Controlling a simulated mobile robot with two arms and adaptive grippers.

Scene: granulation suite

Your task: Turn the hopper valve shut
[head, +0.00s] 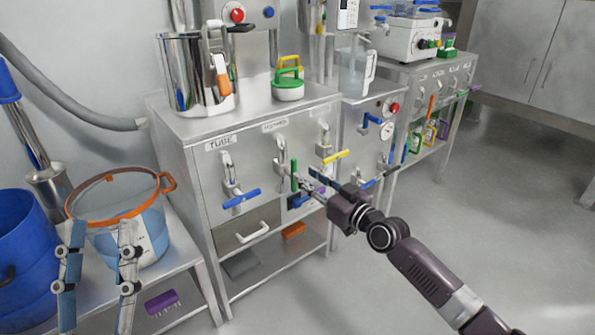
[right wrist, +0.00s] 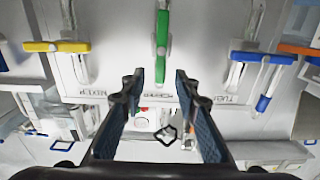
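The hopper valve, under the middle label, has a green lever handle (head: 294,175) standing upright, in line with its pipe. In the right wrist view, which is upside down, the green handle (right wrist: 162,42) is centred just beyond my fingertips. My right gripper (head: 316,191) is open in front of the panel; its fingers (right wrist: 160,84) are spread to either side of the handle's line, with no contact visible. My left gripper (head: 98,240) is open and empty at the lower left, in front of the bucket.
A blue lever (head: 240,198) under the TUBE label and a yellow lever (head: 335,156) flank the green one, both crosswise. A steel pot (head: 185,80) and a green-lidded tub (head: 288,90) stand on the cabinet (head: 185,130). An orange-rimmed bucket (head: 150,220) stands left. The floor at right is clear.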

